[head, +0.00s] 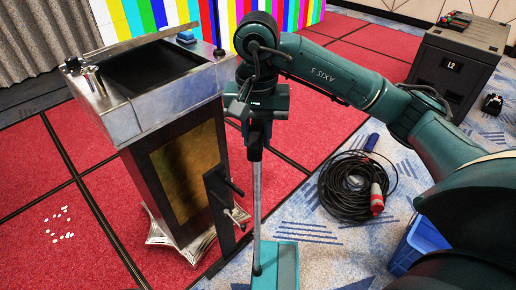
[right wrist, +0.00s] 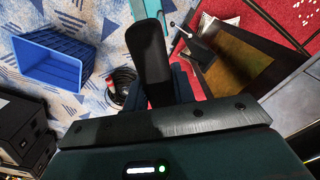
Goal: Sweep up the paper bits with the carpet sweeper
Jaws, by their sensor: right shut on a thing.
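The paper bits (head: 60,224) lie as a small scattered white patch on the red carpet at the left of the head view. The carpet sweeper (head: 257,195) stands nearly upright near the middle, with its teal head (head: 288,268) low at the picture's bottom edge. My right gripper (head: 257,122) is shut on the upper part of the sweeper's handle. The dark grip (right wrist: 152,52) shows in the right wrist view, with part of the teal head beyond it. The bits are well left of the sweeper, past the lectern. My left gripper is not in view.
A metal-topped lectern (head: 185,90) stands between the sweeper and the bits, with a dark stand (head: 222,195) and papers at its foot. A coiled cable (head: 345,185), a blue bin (head: 418,243) and a dark cabinet (head: 455,65) are at right. Red carpet around the bits is clear.

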